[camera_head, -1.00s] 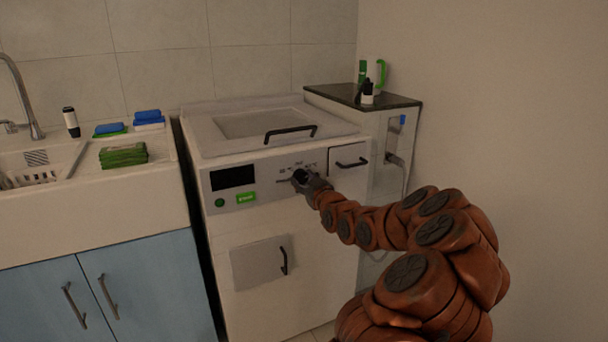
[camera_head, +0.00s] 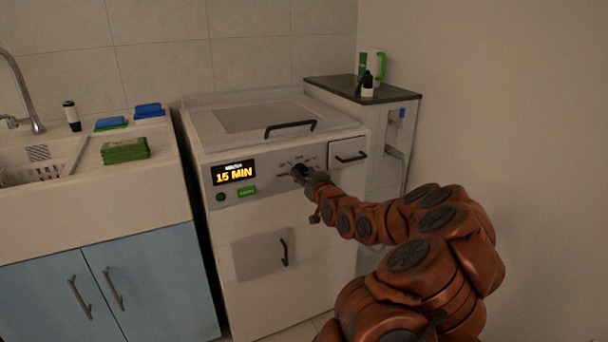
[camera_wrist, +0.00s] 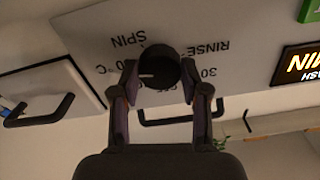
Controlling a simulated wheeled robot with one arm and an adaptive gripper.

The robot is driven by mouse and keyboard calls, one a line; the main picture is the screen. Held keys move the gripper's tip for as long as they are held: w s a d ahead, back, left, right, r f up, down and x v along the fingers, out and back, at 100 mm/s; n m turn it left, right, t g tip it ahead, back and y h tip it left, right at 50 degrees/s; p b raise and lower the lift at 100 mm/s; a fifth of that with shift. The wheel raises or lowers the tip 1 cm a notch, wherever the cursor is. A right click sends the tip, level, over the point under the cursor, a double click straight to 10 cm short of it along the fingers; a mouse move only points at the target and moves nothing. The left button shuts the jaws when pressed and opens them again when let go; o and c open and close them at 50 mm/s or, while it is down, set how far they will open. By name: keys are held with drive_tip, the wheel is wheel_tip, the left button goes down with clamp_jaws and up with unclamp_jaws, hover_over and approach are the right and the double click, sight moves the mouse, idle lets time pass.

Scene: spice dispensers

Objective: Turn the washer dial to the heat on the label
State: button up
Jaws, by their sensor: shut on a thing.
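The washer (camera_head: 300,225) is a white top-loading machine with a front control panel. Its black round dial (camera_wrist: 158,69) sits between my fingers in the wrist view, which shows the panel upside down. A white mark shows on the dial's left side there. Around it I read "SPIN", "RINSE", and parts of "30" and "°C"; my fingers hide other markings. My gripper (camera_wrist: 160,90) is shut on the dial; it also shows at the panel in the head view (camera_head: 305,174). The display (camera_head: 233,173) reads "15 MIN" in yellow, with a small line above too small to read.
A black lid handle (camera_head: 290,129) and a drawer handle (camera_head: 351,157) stick out near my gripper. A sink counter (camera_head: 90,195) stands left, and a wall is close on the right.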

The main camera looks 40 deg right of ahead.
drive_tip(key=shift+f, duration=0.1)
drive_tip(key=o, duration=1.2)
drive_tip(key=shift+c, duration=0.2)
drive_tip(key=shift+s, duration=0.1)
drive_tip(key=v, duration=1.2)
drive_tip(key=shift+a, duration=0.1)
